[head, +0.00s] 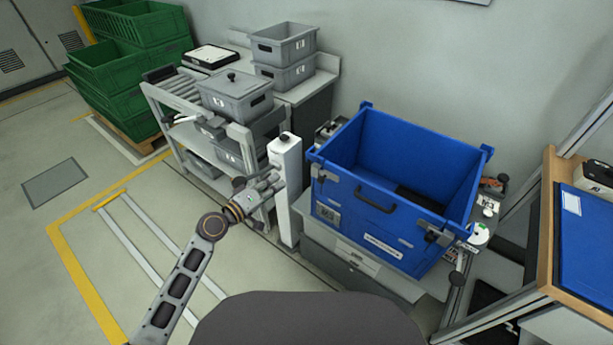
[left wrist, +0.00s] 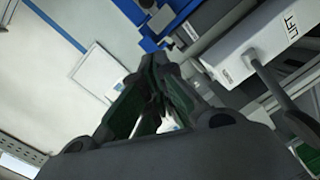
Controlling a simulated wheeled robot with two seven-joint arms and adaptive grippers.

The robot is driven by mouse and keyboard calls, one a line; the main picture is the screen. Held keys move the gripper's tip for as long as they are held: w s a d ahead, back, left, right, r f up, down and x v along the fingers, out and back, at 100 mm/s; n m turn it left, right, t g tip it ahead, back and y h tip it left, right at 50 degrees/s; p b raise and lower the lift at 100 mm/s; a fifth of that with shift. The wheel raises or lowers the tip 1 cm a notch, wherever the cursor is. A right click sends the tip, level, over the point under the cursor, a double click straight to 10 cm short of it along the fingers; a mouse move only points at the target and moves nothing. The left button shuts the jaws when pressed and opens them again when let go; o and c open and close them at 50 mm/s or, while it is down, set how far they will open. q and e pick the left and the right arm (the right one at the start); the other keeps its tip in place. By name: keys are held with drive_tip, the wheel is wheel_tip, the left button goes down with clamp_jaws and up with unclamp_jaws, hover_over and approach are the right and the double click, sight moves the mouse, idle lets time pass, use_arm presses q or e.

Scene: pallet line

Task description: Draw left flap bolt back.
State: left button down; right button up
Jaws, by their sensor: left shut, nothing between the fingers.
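The blue crate (head: 385,208) stands on a grey stand, with a handle on its front flap. The left flap bolt (head: 323,174) is a small dark-and-grey latch at the front flap's upper left. A similar right bolt (head: 435,234) sits at the upper right. My left gripper (head: 277,181) is left of the crate, in front of a white column, apart from the left bolt. In the left wrist view its fingers (left wrist: 155,65) are together and empty. Blue crate parts (left wrist: 150,42) show just beyond the fingertips; the bolt's position is unclear there. My right gripper is not visible.
The white lift column (head: 286,165), marked LIFT in the left wrist view (left wrist: 262,48), stands close beside my left gripper. A grey trolley with bins (head: 235,100) is behind it. A wooden-edged bench (head: 548,220) stands right. Floor at left is open.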

use_arm(q)
drive_tip(key=shift+w+d, duration=0.1)
drive_tip(key=w+d, duration=0.2)
drive_tip(key=w+d+f, duration=0.1)
drive_tip(key=w+d, duration=0.1)
drive_tip(key=d, duration=0.1)
drive_tip(key=w+d+f+p, duration=0.1)
drive_tip(key=w+d, duration=0.1)
drive_tip(key=d, duration=0.1)
drive_tip(key=shift+w+d+f, duration=0.2)
drive_tip(key=shift+s+d+f, duration=0.25)
drive_tip(key=shift+d, duration=0.2)
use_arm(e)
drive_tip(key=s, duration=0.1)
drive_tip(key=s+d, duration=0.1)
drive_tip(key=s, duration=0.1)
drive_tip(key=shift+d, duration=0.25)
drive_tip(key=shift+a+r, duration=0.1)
